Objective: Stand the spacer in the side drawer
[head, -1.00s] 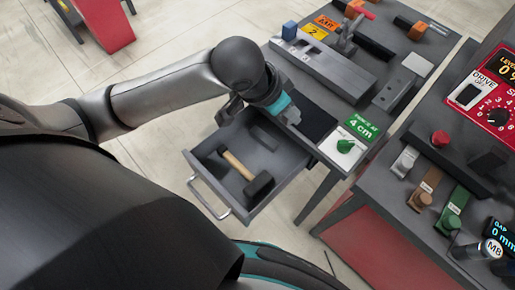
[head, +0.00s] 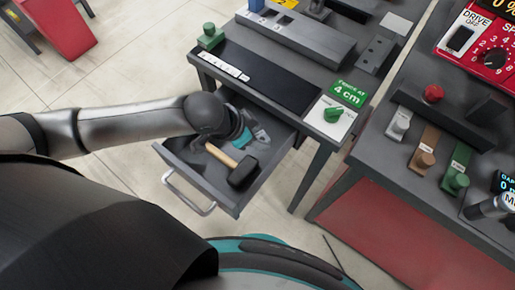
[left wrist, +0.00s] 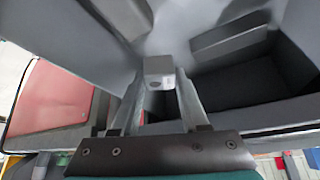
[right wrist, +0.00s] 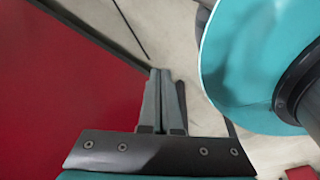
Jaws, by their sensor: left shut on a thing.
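The side drawer (head: 226,205) is pulled open below the worktop. My left gripper (head: 255,136) reaches into its back part, beside the hammer. In the left wrist view my left gripper (left wrist: 160,85) is shut on a small light-grey block, which I take for the spacer (left wrist: 158,68). Its far end is hidden, so I cannot tell whether it touches the drawer floor. My right gripper (right wrist: 160,100) is empty, its fingers together, away from the drawer.
A hammer (head: 243,172) with a wooden handle lies in the drawer. The worktop edge (head: 325,150) and a green knob (head: 333,115) are to the right. Grey, brown (head: 424,158) and green handled pieces stand on the right bench. A red panel (right wrist: 60,100) is beside my right gripper.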

